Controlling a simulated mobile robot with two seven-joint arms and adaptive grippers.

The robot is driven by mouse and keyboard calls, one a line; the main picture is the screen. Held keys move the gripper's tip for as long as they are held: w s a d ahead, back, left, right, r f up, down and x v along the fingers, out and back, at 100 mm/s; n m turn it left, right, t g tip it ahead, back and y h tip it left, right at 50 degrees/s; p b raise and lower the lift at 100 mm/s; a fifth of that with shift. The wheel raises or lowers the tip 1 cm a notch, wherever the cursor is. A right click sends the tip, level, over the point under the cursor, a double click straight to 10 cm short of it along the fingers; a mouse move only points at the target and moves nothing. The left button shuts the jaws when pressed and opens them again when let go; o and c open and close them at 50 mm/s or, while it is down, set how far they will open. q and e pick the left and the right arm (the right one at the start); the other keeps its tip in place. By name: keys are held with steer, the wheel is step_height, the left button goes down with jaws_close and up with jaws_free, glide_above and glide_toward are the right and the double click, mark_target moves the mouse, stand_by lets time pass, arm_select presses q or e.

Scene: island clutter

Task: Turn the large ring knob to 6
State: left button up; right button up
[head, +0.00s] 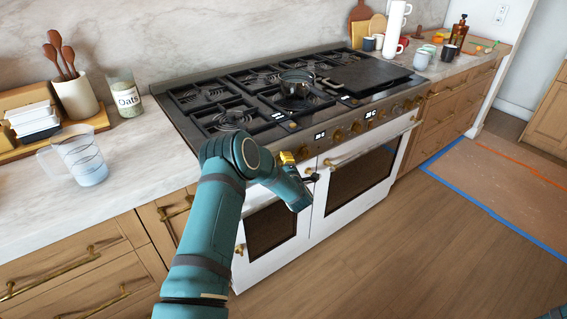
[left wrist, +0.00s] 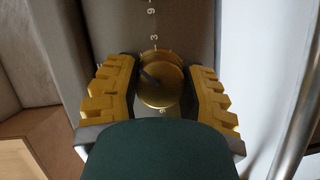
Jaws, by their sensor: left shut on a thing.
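The large ring knob (left wrist: 162,90) is a round golden knob on the stove's front panel. A dark pointer mark runs toward its upper-left edge in the left wrist view. A 3 is printed above it, and another digit below it is too small to read surely. My left gripper (left wrist: 160,68) has its yellow fingers on either side of the knob, closed on it. In the head view my left gripper (head: 288,158) is at the left part of the stove's front, and my arm hides this knob. My right gripper is not in view.
A small pan (head: 297,83) sits on the grates. A glass measuring jug (head: 88,165) stands on the left counter. The floor in front is clear.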

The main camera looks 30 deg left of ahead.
arm_select(q)
steer(key=m, duration=0.1)
steer(key=m+g+p, duration=0.1)
steer(key=m, duration=0.1)
steer(key=shift+r+m+p, duration=0.2)
steer(key=shift+m+p, duration=0.1)
steer(key=m+g+p, duration=0.2)
steer(key=m+g, duration=0.1)
steer(key=m, duration=0.1)
steer(key=shift+p, duration=0.4)
steer(key=shift+f+m+g+p, duration=0.1)
steer(key=shift+m+g+p, duration=0.4)
steer(key=shift+m+g, duration=0.3)
steer(key=shift+m+g+y, duration=0.3)
steer(key=shift+m, duration=0.4)
steer(key=shift+f+m+g, duration=0.1)
steer(key=shift+m+g, duration=0.5)
steer(key=shift+m, duration=0.3)
steer(key=shift+f+m+g+y+b, duration=0.1)
steer(key=shift+m+g+y+b, duration=0.35)
steer(key=shift+m, duration=0.15)
steer(key=m+g+y+b, duration=0.1)
steer(key=m+b, duration=0.1)
steer(key=m, duration=0.1)
steer(key=shift+g, duration=0.25)
steer(key=shift+m+g+y+b, duration=0.4)
steer(key=shift+m+y+b, duration=0.05)
steer(key=shift+m+b, duration=0.6)
steer(key=shift+a, duration=0.1)
